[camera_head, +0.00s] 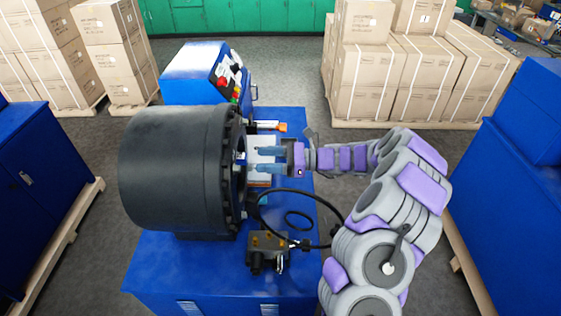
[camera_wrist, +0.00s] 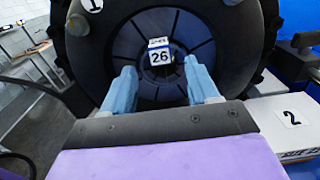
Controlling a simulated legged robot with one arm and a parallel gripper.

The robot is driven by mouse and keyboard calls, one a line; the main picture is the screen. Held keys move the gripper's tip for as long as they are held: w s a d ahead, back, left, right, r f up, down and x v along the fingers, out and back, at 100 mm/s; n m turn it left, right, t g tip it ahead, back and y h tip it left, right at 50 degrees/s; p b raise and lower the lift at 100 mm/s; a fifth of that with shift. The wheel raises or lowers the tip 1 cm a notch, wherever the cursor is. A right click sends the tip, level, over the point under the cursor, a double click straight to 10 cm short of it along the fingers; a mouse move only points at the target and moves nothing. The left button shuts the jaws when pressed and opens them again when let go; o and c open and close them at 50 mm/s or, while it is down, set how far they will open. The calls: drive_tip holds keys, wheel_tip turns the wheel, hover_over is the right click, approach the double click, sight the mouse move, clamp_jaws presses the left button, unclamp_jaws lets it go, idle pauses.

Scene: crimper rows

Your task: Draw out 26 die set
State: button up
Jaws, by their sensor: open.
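The 26 die set (camera_wrist: 159,55) shows in the wrist view as a small block marked "26" at the centre of the crimper's round opening. The crimper head (camera_head: 175,170) is a large black drum on a blue machine; its ring of dark segments (camera_wrist: 195,82) surrounds the block in the wrist view. My gripper (camera_head: 258,160) faces the drum's front from the right. In the wrist view its two blue fingers (camera_wrist: 160,84) are apart, one on each side of the block in the picture, with nothing between them. Whether the fingertips reach the block's depth cannot be told.
A light box marked "2" (camera_wrist: 292,117) lies at the right of the wrist view. A blue control box (camera_head: 205,75) stands behind the drum. A black hose (camera_head: 310,195) and a valve block (camera_head: 266,250) are below my arm. Cartons (camera_head: 410,75) stand behind.

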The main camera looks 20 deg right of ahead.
sight(247, 158)
drive_tip(key=x, duration=0.3)
drive_tip(key=shift+a, duration=0.15)
drive_tip(key=shift+w+a, duration=0.45)
drive_tip(key=shift+a, duration=0.2)
drive_tip(key=shift+x, duration=1)
drive_tip(key=shift+s, duration=0.15)
drive_tip(key=shift+d, duration=0.35)
drive_tip(key=c, duration=0.4)
clamp_jaws()
drive_tip(key=shift+a, duration=0.1)
drive_tip(key=shift+s+d+p, duration=0.1)
drive_tip(key=shift+d+p, duration=0.15)
drive_tip(key=shift+p, duration=0.3)
